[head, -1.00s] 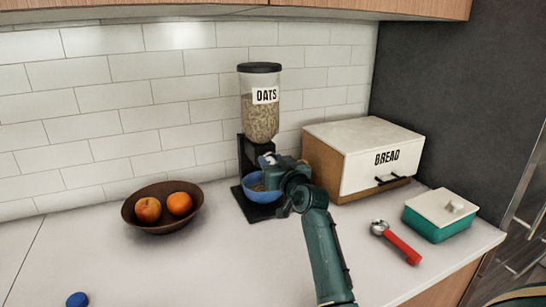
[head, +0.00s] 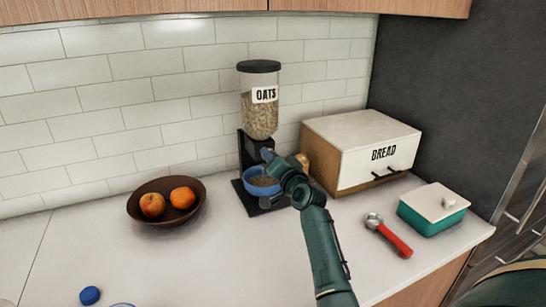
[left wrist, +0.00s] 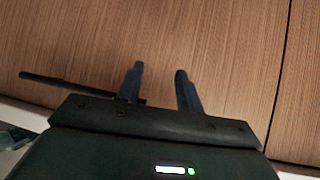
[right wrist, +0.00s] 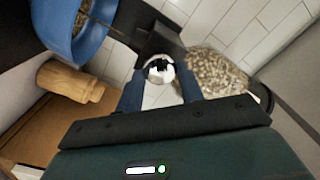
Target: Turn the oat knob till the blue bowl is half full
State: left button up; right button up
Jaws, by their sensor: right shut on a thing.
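The oat dispenser (head: 260,112), a clear hopper marked OATS on a black stand, is at the back wall. The blue bowl (head: 257,190) sits on its base with oats inside; the exact level is hard to judge. It also shows in the right wrist view (right wrist: 62,38), at the upper left. My right gripper (head: 268,156) is at the dispenser's front, above the bowl. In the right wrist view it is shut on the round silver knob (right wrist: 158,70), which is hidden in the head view. My left gripper (left wrist: 160,82) is open and empty, facing a wooden cabinet front.
A brown bowl with fruit (head: 146,222) stands left of the dispenser. The bread box (head: 365,130), a teal box with white lid (head: 432,210) and a red-handled scoop (head: 392,238) are at right. A wooden cylinder (right wrist: 70,80) is beside the blue bowl. The front-middle counter is clear.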

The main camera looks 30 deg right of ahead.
dwell(0.3)
jog(key=o, duration=1)
pick_arm(q)
jog(key=shift+s+r, duration=0.1)
jog(key=shift+a+r+p, duration=0.15)
jog(key=shift+r+p, duration=0.1)
jog(key=shift+p, duration=0.7)
pick_arm(e)
jog(key=s, duration=1.3)
jog(key=shift+a, duration=0.4)
jog(key=shift+s, duration=0.1)
